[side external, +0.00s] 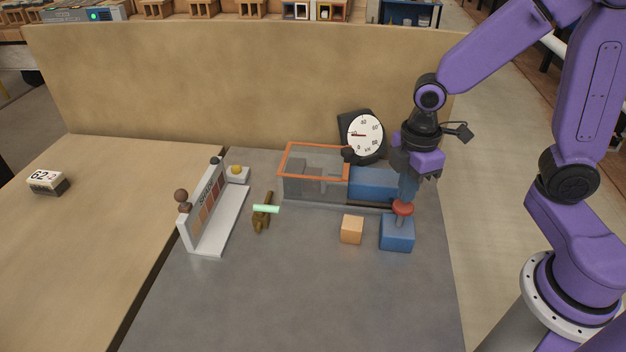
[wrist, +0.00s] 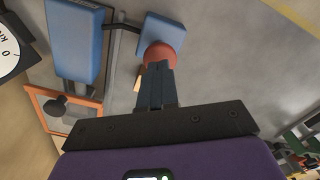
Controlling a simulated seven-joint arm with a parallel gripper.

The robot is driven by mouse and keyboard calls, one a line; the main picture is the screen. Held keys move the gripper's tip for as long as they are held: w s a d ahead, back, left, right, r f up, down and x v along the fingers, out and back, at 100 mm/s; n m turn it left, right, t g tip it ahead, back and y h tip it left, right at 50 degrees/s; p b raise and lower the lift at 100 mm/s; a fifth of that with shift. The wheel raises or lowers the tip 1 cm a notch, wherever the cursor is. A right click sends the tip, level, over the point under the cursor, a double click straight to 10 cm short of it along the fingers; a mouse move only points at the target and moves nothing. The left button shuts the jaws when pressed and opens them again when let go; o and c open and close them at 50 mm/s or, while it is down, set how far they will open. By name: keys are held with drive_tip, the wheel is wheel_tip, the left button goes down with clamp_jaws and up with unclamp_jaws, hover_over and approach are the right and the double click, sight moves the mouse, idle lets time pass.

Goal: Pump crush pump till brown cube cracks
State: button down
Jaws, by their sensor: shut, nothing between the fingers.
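A light orange-brown cube (side external: 352,229) sits on the grey bench in front of the press. In the wrist view only a sliver of it shows beside my fingers. The press has a clear chamber with an orange frame (side external: 318,177), a blue body (side external: 374,184) and a round dial (side external: 365,134) behind. A red pump knob (side external: 403,208) stands on a blue block (side external: 397,234) at the right. My gripper (side external: 405,198) is shut and empty, pointing down at the knob's top. In the wrist view its fingertips (wrist: 157,66) overlap the red knob (wrist: 164,55); contact is unclear.
A white stand with brown swatches (side external: 209,210) is at the left, with a dark ball on one end. A brass-coloured piece with a pale green bar (side external: 266,209) lies beside it. A block marked 62 (side external: 47,182) sits far left. The front bench is clear.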

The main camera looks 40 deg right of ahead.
sight(403, 206)
idle(0.5)
drive_tip(key=shift+f, duration=2.4)
drive_tip(key=shift+r, duration=3.1)
drive_tip(key=s+d+r+m, duration=0.1)
drive_tip(key=s+r, duration=0.3)
drive_tip(key=s, duration=1.1)
drive_tip(key=shift+d+r+m, duration=0.15)
drive_tip(key=shift+d+m, duration=0.05)
drive_tip(key=shift+m, duration=0.5)
drive_tip(key=shift+a, duration=0.1)
